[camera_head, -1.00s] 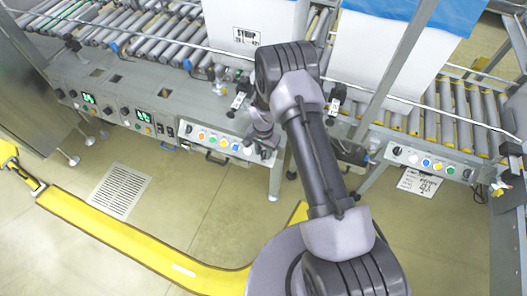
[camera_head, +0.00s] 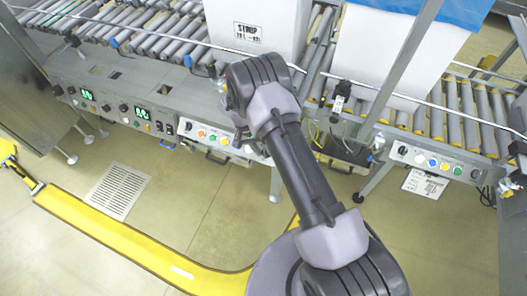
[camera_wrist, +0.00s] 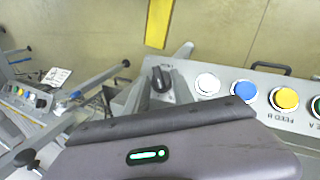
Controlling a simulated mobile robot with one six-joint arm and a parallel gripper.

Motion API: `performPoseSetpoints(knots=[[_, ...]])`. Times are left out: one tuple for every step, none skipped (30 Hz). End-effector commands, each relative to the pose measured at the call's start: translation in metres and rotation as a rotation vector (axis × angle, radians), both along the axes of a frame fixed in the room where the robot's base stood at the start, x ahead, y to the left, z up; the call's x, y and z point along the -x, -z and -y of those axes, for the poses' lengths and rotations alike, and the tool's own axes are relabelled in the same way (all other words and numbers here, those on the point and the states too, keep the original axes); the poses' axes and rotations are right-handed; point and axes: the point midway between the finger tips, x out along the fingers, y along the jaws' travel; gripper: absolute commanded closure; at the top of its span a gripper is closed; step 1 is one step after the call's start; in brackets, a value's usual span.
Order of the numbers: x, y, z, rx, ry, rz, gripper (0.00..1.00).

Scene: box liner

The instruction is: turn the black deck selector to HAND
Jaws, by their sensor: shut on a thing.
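The black deck selector (camera_wrist: 162,78) is a knob at the left end of a grey button panel in the wrist view, where the panel appears upside down. The small label beside it is not readable. My gripper (camera_wrist: 163,91) is at the knob and shut on it, with its broad housing filling the lower picture; the fingertips are hard to make out. In the head view my arm covers the selector and most of the gripper, at the right end of the panel (camera_head: 208,135).
White, blue and yellow buttons (camera_wrist: 286,98) sit close beside the selector. A second button panel (camera_head: 430,160) stands to the right. Roller conveyors (camera_head: 150,40) and large white boxes (camera_head: 255,25) are behind. The floor in front is open, with a yellow strip (camera_head: 130,240).

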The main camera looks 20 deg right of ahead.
Motion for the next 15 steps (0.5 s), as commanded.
performPoseSetpoints(knots=[[0.0020, 0.0041, 0.0001, 0.018, -0.022, -0.018, 1.00], [0.0022, 0.0041, -0.0003, 0.030, -0.038, -0.026, 1.00], [0.0024, 0.0041, -0.0005, 0.044, -0.056, -0.036, 1.00], [0.0023, 0.0041, -0.0007, 0.053, -0.070, -0.044, 1.00], [0.0022, 0.0040, -0.0008, 0.063, -0.083, -0.050, 1.00], [0.0022, 0.0040, -0.0010, 0.073, -0.098, -0.058, 1.00], [0.0022, 0.0040, -0.0014, 0.081, -0.109, -0.064, 1.00], [0.0024, 0.0040, -0.0015, 0.089, -0.121, -0.071, 1.00], [0.0026, 0.0041, -0.0017, 0.097, -0.133, -0.077, 1.00], [0.0027, 0.0041, -0.0018, 0.104, -0.140, -0.082, 1.00], [0.0029, 0.0041, -0.0016, 0.110, -0.147, -0.086, 1.00], [0.0029, 0.0041, -0.0016, 0.116, -0.157, -0.091, 1.00], [0.0029, 0.0040, -0.0017, 0.120, -0.163, -0.094, 1.00], [0.0028, 0.0040, -0.0018, 0.123, -0.168, -0.097, 1.00], [0.0029, 0.0039, -0.0019, 0.128, -0.174, -0.100, 1.00]])
